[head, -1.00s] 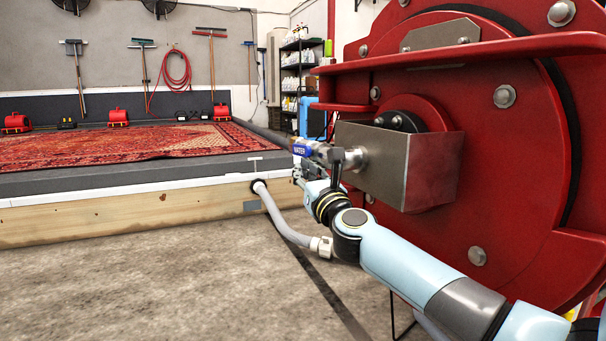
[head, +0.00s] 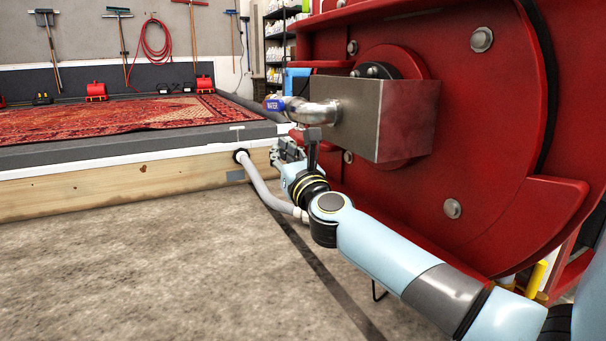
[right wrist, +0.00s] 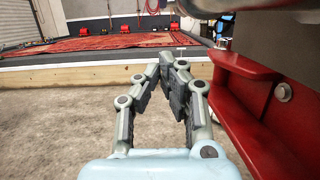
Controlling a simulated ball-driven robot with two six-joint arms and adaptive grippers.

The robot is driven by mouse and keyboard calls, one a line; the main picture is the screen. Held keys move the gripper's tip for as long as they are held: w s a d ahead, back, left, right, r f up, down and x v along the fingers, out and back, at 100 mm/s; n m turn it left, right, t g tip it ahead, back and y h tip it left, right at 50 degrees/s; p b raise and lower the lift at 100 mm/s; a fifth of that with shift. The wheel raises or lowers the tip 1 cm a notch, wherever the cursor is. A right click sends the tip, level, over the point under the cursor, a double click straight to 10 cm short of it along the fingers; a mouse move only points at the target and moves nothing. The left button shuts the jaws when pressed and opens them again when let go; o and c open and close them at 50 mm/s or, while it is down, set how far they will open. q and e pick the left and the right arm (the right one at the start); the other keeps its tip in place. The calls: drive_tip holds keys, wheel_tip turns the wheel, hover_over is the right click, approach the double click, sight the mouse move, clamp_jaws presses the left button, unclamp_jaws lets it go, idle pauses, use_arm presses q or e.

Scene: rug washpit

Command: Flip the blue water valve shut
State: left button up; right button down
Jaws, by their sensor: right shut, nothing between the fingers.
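The blue water valve handle (head: 275,104), marked WATER, sits at the left end of a shiny metal pipe (head: 315,112) that comes out of a steel box on the red machine. The handle lies roughly in line with the pipe. My right gripper (head: 280,150) is below the handle and apart from it, with its fingers pointing away from me. In the right wrist view the fingertips (right wrist: 166,62) are together with nothing between them. The blue handle does not show clearly in that view. My left gripper is not in view.
The large red machine (head: 480,130) and its steel box (head: 385,120) stand close on the right. A grey hose (head: 262,185) runs from the wooden-sided platform (head: 120,195) beneath my gripper. A red rug (head: 130,115) lies on the platform. The concrete floor at left is clear.

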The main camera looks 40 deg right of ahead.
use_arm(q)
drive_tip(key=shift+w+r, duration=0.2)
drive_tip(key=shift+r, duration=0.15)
use_arm(e)
drive_tip(key=s+a, duration=0.2)
drive_tip(key=s, duration=0.6)
drive_tip(key=shift+f, duration=0.3)
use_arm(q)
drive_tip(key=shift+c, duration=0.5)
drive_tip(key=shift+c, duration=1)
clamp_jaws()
use_arm(e)
drive_tip(key=s+a+f+n+g+y, duration=0.5)
drive_tip(key=s+a+f+n, duration=0.6)
drive_tip(key=n, duration=1)
drive_tip(key=s+f+n+g, duration=0.3)
drive_tip(key=s+f+n, duration=0.3)
drive_tip(key=s+n, duration=0.3)
drive_tip(key=s+f+n+g, duration=0.3)
drive_tip(key=s+f+n, duration=0.3)
drive_tip(key=s+n, duration=0.4)
drive_tip(key=shift+s+f, duration=0.25)
drive_tip(key=shift+s, duration=0.05)
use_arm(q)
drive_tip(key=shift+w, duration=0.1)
use_arm(e)
drive_tip(key=shift+d, duration=0.2)
